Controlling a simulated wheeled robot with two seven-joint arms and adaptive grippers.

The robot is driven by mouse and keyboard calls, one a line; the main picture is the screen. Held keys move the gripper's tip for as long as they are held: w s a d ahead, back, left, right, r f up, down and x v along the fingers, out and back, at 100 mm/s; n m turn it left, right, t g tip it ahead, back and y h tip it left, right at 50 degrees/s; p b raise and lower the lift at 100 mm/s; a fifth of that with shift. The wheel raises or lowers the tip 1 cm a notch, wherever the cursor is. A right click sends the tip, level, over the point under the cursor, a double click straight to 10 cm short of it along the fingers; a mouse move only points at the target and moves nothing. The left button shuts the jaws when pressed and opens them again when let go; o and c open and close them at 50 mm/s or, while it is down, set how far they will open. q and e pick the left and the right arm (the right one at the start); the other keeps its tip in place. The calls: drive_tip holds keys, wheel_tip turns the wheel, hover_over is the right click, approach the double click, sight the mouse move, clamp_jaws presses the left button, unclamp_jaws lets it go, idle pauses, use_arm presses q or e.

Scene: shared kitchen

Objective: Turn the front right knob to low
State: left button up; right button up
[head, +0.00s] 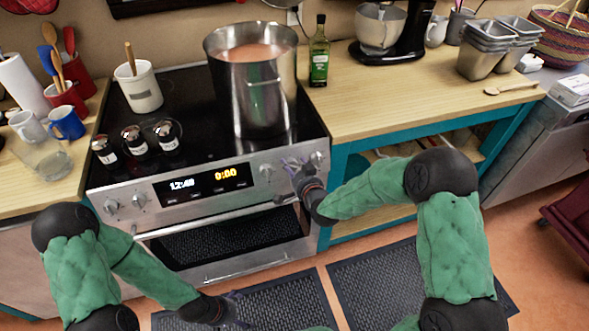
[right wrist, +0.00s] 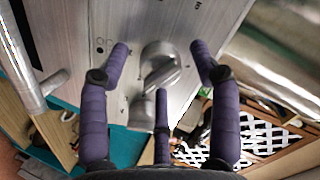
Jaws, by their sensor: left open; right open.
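The stove front has two silver knobs on the left (head: 125,203), one right of the display (head: 267,171) and one at the far right end (head: 318,158). My right gripper (head: 291,164) is open at the panel beside the far right knob. In the right wrist view, a silver knob (right wrist: 160,72) stands between the spread purple fingers of this gripper (right wrist: 160,56), with gaps visible at both sides. Whether the third finger touches it, I cannot tell. My left gripper (head: 230,309) is open and empty, low in front of the oven.
A large steel pot (head: 250,95) with reddish liquid stands on the cooktop. Several spice jars (head: 134,140) and a white utensil crock (head: 138,87) stand at its left. The oven handle (head: 240,208) runs below the panel; it also shows in the right wrist view (right wrist: 28,75).

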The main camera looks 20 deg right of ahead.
drive_tip(key=c, duration=1.1)
drive_tip(key=shift+c, duration=0.2)
drive_tip(key=shift+n, duration=0.4)
drive_tip(key=shift+n+b, duration=0.3)
drive_tip(key=shift+n, duration=0.7)
drive_tip(key=n, duration=0.2)
drive_tip(key=shift+n, duration=0.3)
drive_tip(key=n, duration=0.2)
drive_tip(key=shift+n+g, duration=0.3)
drive_tip(key=shift+n, duration=1.7)
